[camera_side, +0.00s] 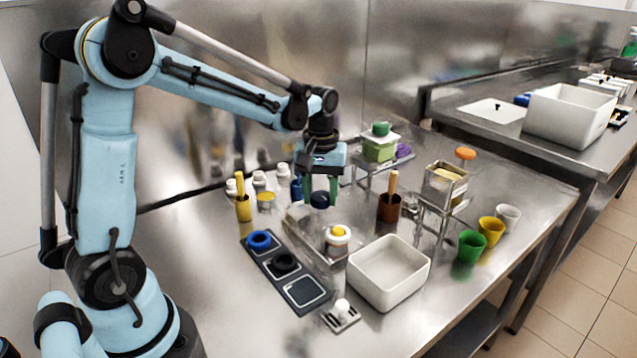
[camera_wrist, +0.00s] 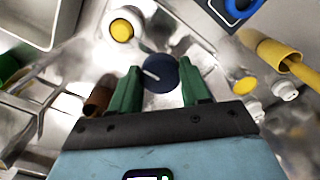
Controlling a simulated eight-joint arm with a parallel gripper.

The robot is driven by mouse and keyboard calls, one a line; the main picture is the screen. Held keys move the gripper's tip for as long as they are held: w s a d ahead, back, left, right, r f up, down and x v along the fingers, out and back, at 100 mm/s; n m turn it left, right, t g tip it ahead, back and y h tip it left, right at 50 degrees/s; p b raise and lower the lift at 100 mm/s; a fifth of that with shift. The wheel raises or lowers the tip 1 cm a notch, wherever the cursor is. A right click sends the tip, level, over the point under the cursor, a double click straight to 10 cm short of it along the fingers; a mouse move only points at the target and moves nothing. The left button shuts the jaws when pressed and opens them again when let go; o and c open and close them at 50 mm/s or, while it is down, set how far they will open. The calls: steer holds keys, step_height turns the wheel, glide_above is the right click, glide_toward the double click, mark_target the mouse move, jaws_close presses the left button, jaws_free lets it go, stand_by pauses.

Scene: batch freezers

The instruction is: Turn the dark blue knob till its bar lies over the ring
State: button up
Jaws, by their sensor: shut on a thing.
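The dark blue knob (camera_side: 320,200) sits on the steel worktop unit below my gripper (camera_side: 319,193). In the wrist view the knob (camera_wrist: 162,73) is a round disc between the two green fingers of my gripper (camera_wrist: 160,71). The fingers are shut on its sides. A short pale bar mark (camera_wrist: 151,74) shows on its face, running from near the middle toward the upper-left edge. I cannot make out the ring mark around the knob in either view.
A yellow button on a white base (camera_side: 338,235) stands just in front of the knob. A white bin (camera_side: 389,285), a dark tray (camera_side: 305,292), a brown cup (camera_side: 389,208) and a yellow cup (camera_side: 243,208) are near. Green and yellow cups stand right.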

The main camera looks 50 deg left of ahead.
steer(key=o, duration=1.1)
steer(key=shift+c, duration=0.2)
step_height(320, 180, up, 12)
steer(key=shift+s+d, duration=0.1)
steer(key=s+d+f+m+t, duration=0.7)
steer(key=s+d+m, duration=0.1)
steer(key=s+m, duration=0.1)
steer(key=shift+s+d+f, duration=0.2)
steer(key=shift+s+d, duration=0.1)
steer(key=shift+s, duration=0.3)
